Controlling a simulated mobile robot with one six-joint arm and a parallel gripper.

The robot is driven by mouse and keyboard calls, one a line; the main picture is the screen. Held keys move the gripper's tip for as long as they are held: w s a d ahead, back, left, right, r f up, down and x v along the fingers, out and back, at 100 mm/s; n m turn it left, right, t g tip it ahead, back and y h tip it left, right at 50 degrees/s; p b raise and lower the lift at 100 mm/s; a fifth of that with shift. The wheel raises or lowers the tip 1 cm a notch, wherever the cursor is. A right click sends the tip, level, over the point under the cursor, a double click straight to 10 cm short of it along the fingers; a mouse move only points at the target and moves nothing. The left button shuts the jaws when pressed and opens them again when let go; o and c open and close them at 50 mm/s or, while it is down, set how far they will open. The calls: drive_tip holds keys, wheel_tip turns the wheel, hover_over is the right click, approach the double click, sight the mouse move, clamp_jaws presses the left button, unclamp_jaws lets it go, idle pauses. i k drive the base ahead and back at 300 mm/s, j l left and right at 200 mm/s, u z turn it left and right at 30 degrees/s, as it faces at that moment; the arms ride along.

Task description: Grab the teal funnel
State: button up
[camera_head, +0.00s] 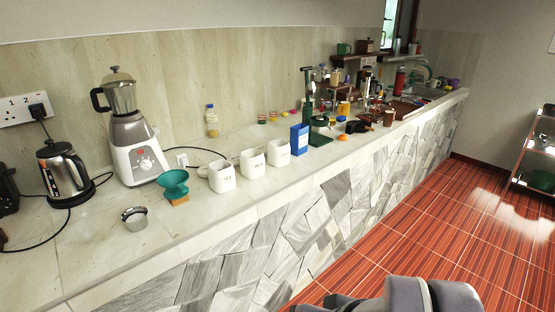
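The teal funnel (173,180) is on the stone counter, left of the picture's middle, in front of the blender. It has a wide round rim at the top and a narrower lower part. A small orange-brown block sits at its lower part; I cannot tell whether the funnel rests on it or stands behind it. Grey rounded parts of my own arm show at the bottom right, over the floor and far from the funnel. My gripper's fingers are not in view.
A small metal cup (135,219) stands front left of the funnel. White canisters (222,177) stand close on its right, with a blue box (299,139) beyond them. The blender (136,145) and kettle (63,172) stand behind. The counter's front edge is clear near the funnel.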

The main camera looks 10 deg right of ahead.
sight(175, 182)
drive_tip(key=i+j+u, duration=0.1)
drive_tip(key=i+j, duration=0.15)
drive_tip(key=i, duration=0.15)
drive_tip(key=i+j+u, duration=0.1)
drive_tip(key=i, duration=0.3)
drive_tip(key=i+j+u, duration=0.1)
drive_tip(key=i+j, duration=0.15)
drive_tip(key=i, duration=0.2)
drive_tip(key=i+j+u, duration=0.1)
drive_tip(key=i, duration=0.3)
